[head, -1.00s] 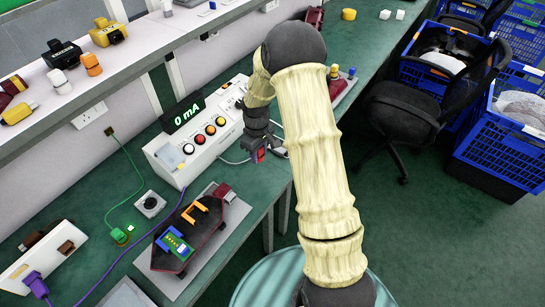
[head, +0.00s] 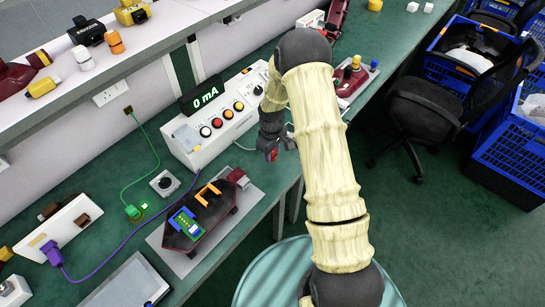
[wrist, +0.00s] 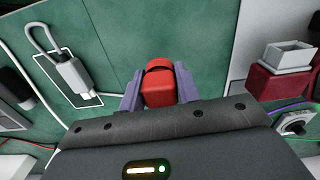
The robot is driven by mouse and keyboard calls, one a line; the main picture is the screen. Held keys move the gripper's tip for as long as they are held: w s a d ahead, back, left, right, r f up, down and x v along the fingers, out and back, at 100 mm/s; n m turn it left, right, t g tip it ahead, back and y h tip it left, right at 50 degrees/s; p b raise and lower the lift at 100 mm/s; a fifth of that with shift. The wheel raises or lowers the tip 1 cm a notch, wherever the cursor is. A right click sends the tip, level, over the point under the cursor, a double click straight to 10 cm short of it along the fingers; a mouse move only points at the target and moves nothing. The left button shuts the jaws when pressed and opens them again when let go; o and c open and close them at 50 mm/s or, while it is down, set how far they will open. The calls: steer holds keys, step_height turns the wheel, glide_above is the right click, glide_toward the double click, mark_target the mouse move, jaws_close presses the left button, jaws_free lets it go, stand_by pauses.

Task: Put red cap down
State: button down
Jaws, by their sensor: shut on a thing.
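The red cap (wrist: 159,88) sits between the two grey-purple fingers of my gripper (wrist: 159,92) in the wrist view, with a dark band across its far part. My gripper is shut on it. In the head view my gripper (head: 270,152) hangs at the right of the white control box, near the bench's front edge, and the red cap (head: 272,156) shows small at its tip. Green bench surface lies beyond the cap in the wrist view. I cannot tell the exact height of the cap over the bench.
The white control box (head: 214,125) carries coloured buttons and a 0 mA display (head: 205,95). A grey connector (wrist: 70,76) lies inside a white outline.

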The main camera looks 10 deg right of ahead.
mark_target(272, 164)
steer(key=shift+f, duration=1.8)
steer(key=shift+f, duration=0.1)
steer(key=shift+f, duration=0.15)
steer(key=c, duration=1)
jaws_free()
step_height(272, 164, up, 12)
steer(key=shift+f+b, duration=0.1)
steer(key=shift+b, duration=0.5)
steer(key=shift+r, duration=0.35)
